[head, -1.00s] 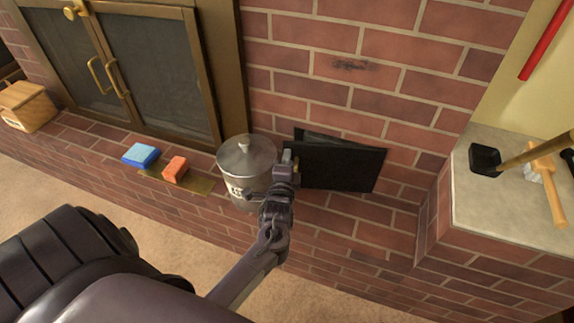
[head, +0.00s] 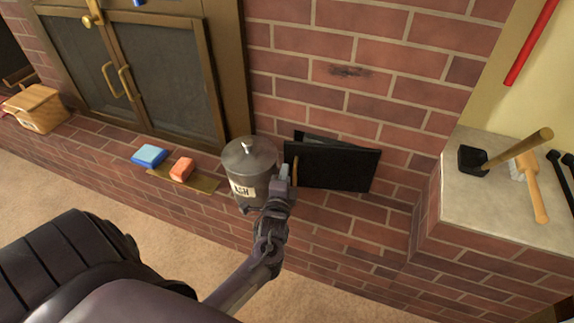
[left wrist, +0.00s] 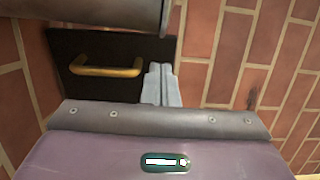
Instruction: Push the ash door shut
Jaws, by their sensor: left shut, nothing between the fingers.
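The ash door (head: 335,168) is a black panel low in the brick wall. It stands ajar, with a dark gap showing behind its upper left part. Its brass handle (head: 295,170) is near the left edge. My left gripper (head: 284,174) is shut and empty, at the door's left edge beside the handle; I cannot tell whether it touches. In the left wrist view the door (left wrist: 120,48) is ahead, with the handle (left wrist: 105,70) left of the shut fingers (left wrist: 160,85). My right gripper is not in view.
A lidded metal ash can (head: 248,172) stands close to the left of my gripper. Blue (head: 149,155) and orange (head: 182,169) blocks lie further left on the hearth. A stone ledge (head: 465,200) with a mallet (head: 490,157) is at the right.

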